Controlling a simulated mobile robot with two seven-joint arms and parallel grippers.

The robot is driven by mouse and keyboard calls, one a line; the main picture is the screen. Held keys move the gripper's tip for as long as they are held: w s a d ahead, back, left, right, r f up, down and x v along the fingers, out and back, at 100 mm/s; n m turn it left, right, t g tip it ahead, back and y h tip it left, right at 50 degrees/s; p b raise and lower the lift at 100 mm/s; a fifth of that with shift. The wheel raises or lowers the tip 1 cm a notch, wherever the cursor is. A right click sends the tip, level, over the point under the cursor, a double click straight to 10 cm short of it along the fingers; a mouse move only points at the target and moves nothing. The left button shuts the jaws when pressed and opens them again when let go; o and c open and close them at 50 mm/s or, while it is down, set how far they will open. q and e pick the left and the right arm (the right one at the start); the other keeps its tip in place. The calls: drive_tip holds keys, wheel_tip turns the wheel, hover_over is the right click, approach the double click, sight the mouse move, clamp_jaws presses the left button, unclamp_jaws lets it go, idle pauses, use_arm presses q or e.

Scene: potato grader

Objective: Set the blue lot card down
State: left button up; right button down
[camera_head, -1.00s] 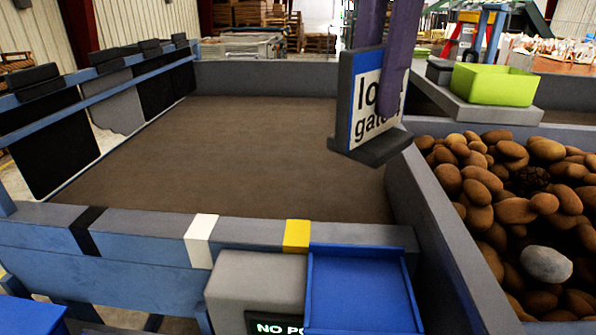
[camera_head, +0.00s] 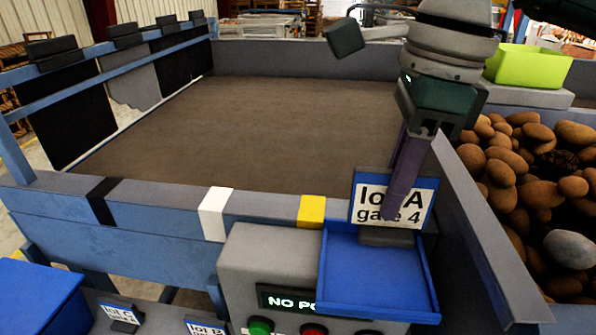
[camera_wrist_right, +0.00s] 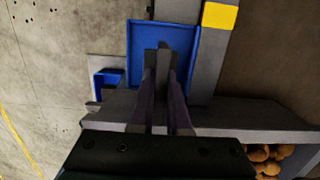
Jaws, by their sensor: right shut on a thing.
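The blue-edged lot card (camera_head: 365,200) reads "lot A gate 4" and stands upright on a grey foot. My right gripper (camera_head: 398,207) comes down from above with its purple fingers shut on the card. The card's foot shows over the back part of the blue tray (camera_head: 370,278); I cannot tell whether it touches. In the right wrist view, the fingers (camera_wrist_right: 160,75) hold the card, seen from above, over the blue tray (camera_wrist_right: 135,50). My left gripper is not in view.
A grey control box (camera_head: 260,250) with buttons stands left of the tray. Cards for lot C (camera_head: 121,312) and lot B (camera_head: 205,328) sit lower left, near a blue bin (camera_head: 35,295). Potatoes (camera_head: 530,170) fill the right side. The brown belt (camera_head: 270,130) is empty.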

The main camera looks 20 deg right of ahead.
sight(386, 223)
wheel_tip(386, 223, down, 7)
drive_tip(key=shift+r, duration=0.2)
drive_tip(key=shift+f, duration=0.15)
drive_tip(key=c, duration=0.9)
unclamp_jaws()
drive_tip(key=shift+r, duration=0.35)
drive_tip(key=r, duration=0.4)
drive_tip(key=d+r, duration=0.1)
drive_tip(key=r, duration=0.2)
drive_tip(key=r+b, duration=0.1)
drive_tip(key=r, duration=0.3)
drive_tip(key=shift+s+d+r, duration=0.15)
drive_tip(key=shift+s+r, duration=0.15)
drive_tip(key=shift+s, duration=0.05)
